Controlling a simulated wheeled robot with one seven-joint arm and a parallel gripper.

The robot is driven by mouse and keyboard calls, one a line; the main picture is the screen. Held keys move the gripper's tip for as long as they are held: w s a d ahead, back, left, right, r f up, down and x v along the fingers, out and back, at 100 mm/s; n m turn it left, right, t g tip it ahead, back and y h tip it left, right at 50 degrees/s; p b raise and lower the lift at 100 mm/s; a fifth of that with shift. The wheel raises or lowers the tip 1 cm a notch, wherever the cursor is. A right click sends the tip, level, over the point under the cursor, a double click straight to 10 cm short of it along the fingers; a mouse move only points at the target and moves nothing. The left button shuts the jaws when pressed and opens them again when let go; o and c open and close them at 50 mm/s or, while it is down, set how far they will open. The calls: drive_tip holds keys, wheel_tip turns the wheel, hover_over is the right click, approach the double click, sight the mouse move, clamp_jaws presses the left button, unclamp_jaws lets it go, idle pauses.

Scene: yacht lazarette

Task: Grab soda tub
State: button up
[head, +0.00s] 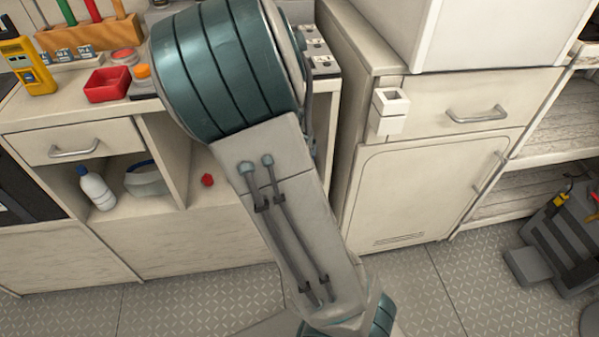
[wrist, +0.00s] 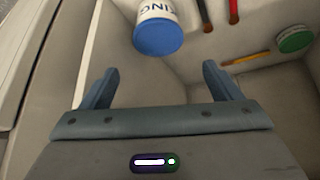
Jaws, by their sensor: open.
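The soda tub (wrist: 157,22) shows at the top of the wrist view, a white cylinder with a blue end and the dark letters "KING" on its side. It lies beyond my gripper (wrist: 160,68), roughly in line with the gap between the fingers. The gripper is open, with one finger to each side and nothing between them. The tub's far end is cut off by the frame edge. I cannot make out the tub or my gripper in the head view, where my arm covers the middle.
The tub sits in a pale, walled space. Red-handled brushes (wrist: 233,10), a yellow pencil-like stick (wrist: 246,59) and a green-topped round container (wrist: 295,40) lie to its right. In the head view, a counter holds a red bin (head: 107,85); a cabinet (head: 430,185) stands right.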

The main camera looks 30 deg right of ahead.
drive_tip(key=b+x, duration=0.3)
drive_tip(key=x, duration=0.3)
drive_tip(key=shift+f+b, duration=0.25)
drive_tip(key=shift+b, duration=0.05)
drive_tip(key=b+x, duration=0.4)
drive_tip(key=x, duration=0.1)
drive_tip(key=shift+d+f, duration=0.15)
drive_tip(key=c, duration=0.8)
